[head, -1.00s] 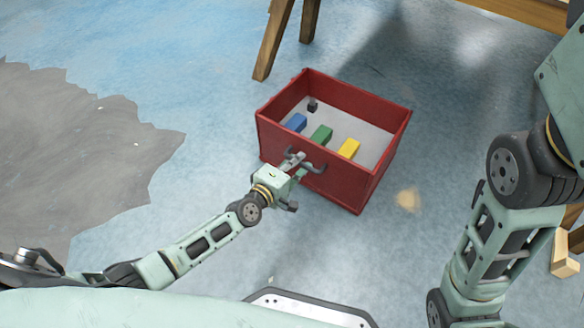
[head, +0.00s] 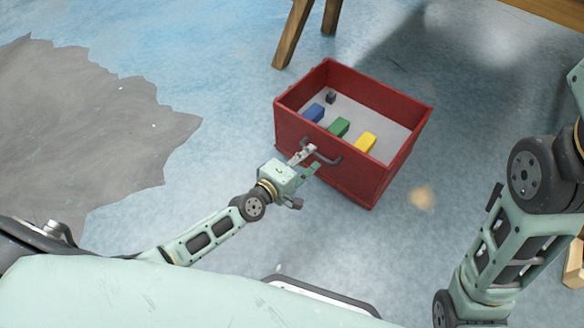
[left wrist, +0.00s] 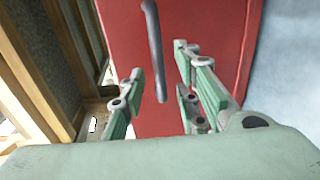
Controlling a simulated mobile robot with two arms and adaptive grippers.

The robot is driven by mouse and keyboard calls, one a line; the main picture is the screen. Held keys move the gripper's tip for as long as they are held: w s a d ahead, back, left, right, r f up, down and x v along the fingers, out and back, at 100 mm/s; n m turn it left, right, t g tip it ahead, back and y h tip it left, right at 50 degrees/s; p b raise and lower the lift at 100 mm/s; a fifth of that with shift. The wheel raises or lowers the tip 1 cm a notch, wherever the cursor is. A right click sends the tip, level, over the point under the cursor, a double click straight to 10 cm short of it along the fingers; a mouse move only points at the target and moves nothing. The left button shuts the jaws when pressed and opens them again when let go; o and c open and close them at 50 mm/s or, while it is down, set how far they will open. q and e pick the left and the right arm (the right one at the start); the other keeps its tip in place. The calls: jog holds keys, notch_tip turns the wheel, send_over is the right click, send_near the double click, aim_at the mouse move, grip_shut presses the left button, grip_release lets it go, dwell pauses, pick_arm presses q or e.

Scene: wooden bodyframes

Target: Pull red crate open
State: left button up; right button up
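The red crate (head: 350,180) stands on the floor, open at the top. A blue block (head: 313,112), a green block (head: 338,127), a yellow block (head: 366,142) and a small dark block (head: 330,97) lie inside. A dark grey handle (head: 333,161) is on its near wall. My left gripper (head: 312,157) is at the handle's left part. In the left wrist view, its green fingers (left wrist: 158,87) are spread apart, with the handle (left wrist: 155,50) upright between them, apparently untouched. The red wall (left wrist: 215,35) fills the background. My right gripper is out of view.
A wooden leg (head: 293,35) stands behind the crate, and a wooden piece (head: 575,262) is at the right edge. Bare blue floor lies left of and in front of the crate, with a grey patch (head: 90,130) further left.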

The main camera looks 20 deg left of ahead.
pick_arm(q)
jog(key=v, duration=0.8)
jog(key=shift+s, duration=0.4)
jog(key=shift+a+r, duration=0.1)
